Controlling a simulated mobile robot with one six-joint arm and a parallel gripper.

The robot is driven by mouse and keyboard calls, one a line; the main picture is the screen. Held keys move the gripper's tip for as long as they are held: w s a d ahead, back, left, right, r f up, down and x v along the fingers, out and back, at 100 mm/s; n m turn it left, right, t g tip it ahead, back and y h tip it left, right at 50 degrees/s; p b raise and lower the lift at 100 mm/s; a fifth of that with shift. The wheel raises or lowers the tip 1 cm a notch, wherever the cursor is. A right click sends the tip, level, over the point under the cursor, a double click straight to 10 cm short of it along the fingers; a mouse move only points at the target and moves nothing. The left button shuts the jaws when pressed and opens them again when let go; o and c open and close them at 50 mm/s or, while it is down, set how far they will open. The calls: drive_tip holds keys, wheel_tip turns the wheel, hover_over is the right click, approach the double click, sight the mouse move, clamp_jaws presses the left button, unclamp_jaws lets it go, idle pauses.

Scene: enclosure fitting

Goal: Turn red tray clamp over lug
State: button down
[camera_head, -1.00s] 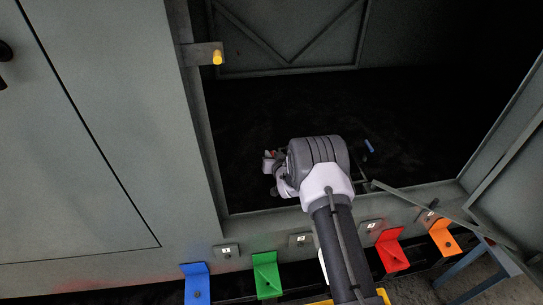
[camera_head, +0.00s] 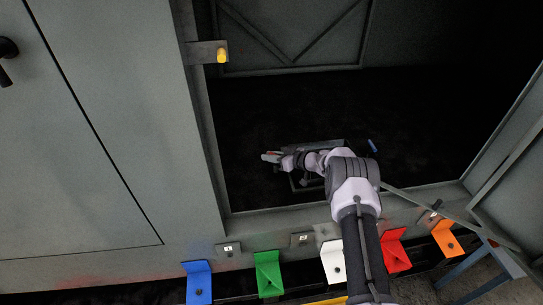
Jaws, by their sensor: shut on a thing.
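My gripper (camera_head: 270,157) is inside the dark enclosure, at the left end of my arm, by the upper left of a dark tray frame (camera_head: 292,184). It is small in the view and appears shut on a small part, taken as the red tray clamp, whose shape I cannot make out. The lug cannot be made out either. My arm covers the right part of the tray frame. A red bracket (camera_head: 397,262) hangs on the front rail, partly behind my arm.
Blue (camera_head: 199,283), green (camera_head: 268,275), white (camera_head: 333,262) and orange (camera_head: 446,240) brackets line the front. A yellow-tipped latch (camera_head: 222,56) is on the left door frame. A small blue piece (camera_head: 373,145) lies inside. A slanted bar (camera_head: 420,204) crosses the lower right opening.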

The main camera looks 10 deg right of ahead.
drive_tip(key=shift+s+a+f+n+g+y, duration=0.1)
drive_tip(key=shift+s+n+g+y, duration=0.05)
drive_tip(key=shift+n+g+y, duration=0.3)
drive_tip(key=shift+s+a+n+g+y, duration=0.1)
drive_tip(key=shift+n+g+y, duration=0.25)
drive_tip(key=shift+n+g, duration=0.2)
drive_tip(key=c, duration=1.4)
unclamp_jaws()
drive_tip(key=shift+a, duration=0.1)
drive_tip(key=p+v, duration=0.6)
drive_tip(key=v, duration=1.1)
drive_tip(key=shift+d+p, duration=0.3)
